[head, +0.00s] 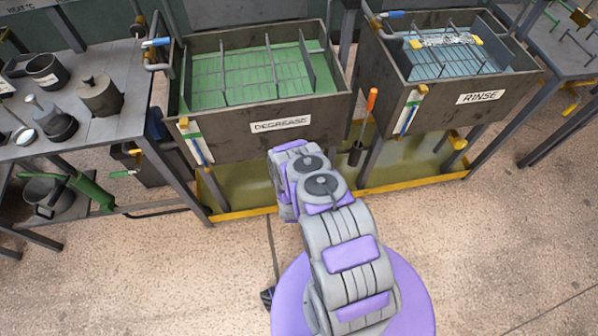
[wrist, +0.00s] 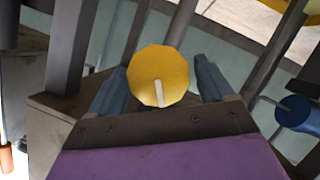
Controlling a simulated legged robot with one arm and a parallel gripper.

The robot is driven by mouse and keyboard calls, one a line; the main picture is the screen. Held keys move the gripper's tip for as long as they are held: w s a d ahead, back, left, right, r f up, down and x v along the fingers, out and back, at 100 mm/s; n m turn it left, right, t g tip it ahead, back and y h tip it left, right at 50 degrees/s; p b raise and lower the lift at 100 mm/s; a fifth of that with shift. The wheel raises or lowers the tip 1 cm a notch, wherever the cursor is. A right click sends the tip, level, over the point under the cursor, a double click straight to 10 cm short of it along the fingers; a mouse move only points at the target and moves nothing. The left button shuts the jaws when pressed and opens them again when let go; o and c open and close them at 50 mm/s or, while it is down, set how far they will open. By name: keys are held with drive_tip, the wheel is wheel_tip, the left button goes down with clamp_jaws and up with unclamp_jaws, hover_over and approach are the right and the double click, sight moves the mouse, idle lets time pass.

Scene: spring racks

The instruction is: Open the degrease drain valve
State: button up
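The degrease tank (head: 213,142) is a dark metal tank of green liquid with a DEGREASE label (head: 280,124) on its front. In the wrist view, a yellow faceted knob (wrist: 158,68) with a white pointer mark sits between the blue-grey fingers of my gripper (wrist: 160,85). It looks like the drain valve handle. The fingers stand on either side, very close to its edges; I cannot tell whether they press on it. The pointer mark points down in the picture. In the head view, my arm reaches to the tank's lower front and hides the knob and my gripper.
The rinse tank (head: 392,86) stands to the right, with a yellow valve handle (head: 457,142) below it. An orange-handled tool (head: 371,103) hangs between the tanks. A metal table (head: 108,130) with pots is at left. A yellow-edged tray (head: 410,183) lies under the tanks. The front floor is clear.

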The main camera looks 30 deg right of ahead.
drive_tip(key=shift+o, duration=0.6)
drive_tip(key=v, duration=1.7)
drive_tip(key=shift+a+p, duration=0.15)
drive_tip(key=shift+p, duration=0.3)
drive_tip(key=shift+s, duration=0.1)
drive_tip(key=shift+c, duration=0.2)
